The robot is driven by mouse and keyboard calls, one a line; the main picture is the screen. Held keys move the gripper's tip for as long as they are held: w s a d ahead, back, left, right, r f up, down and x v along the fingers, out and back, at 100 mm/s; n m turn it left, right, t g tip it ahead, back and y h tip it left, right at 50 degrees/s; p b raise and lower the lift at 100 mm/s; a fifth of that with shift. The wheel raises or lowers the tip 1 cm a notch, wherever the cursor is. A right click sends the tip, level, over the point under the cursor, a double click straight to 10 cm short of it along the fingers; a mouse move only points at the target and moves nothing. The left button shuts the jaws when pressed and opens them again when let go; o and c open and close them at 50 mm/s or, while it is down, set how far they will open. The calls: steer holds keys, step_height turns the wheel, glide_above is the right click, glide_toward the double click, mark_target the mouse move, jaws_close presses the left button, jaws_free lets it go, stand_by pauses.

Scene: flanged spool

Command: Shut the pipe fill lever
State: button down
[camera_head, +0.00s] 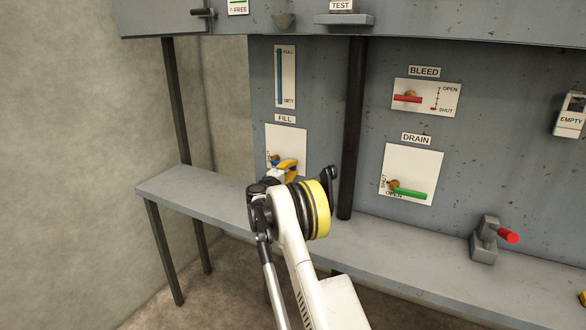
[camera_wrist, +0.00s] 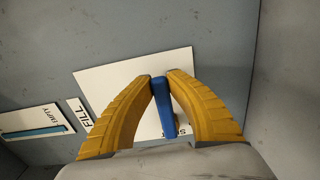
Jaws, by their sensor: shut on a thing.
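The blue fill lever (camera_wrist: 162,105) stands out from a white plate (camera_wrist: 110,84) on the grey panel in the wrist view. My gripper (camera_wrist: 162,84) has its two yellow fingers shut on the lever, one on each side. In the head view my gripper (camera_head: 286,166) is at the plate (camera_head: 286,136) under the FILL label (camera_head: 285,118). There my arm and fingers hide most of the lever and the lower plate. In the wrist view the plate's lettering is partly covered, so I cannot tell the lever's exact setting.
A level gauge (camera_head: 285,76) is above the fill plate. A dark upright post (camera_head: 353,130) stands to its right. Beyond are the red bleed lever (camera_head: 408,98) and green drain lever (camera_head: 409,194). A grey bench (camera_head: 400,245) runs below, bearing a red-handled clamp (camera_head: 485,240).

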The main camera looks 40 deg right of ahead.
steer(key=c, duration=1.3)
jaws_free()
steer(key=shift+d+f, duration=0.1)
steer(key=v, duration=1.2)
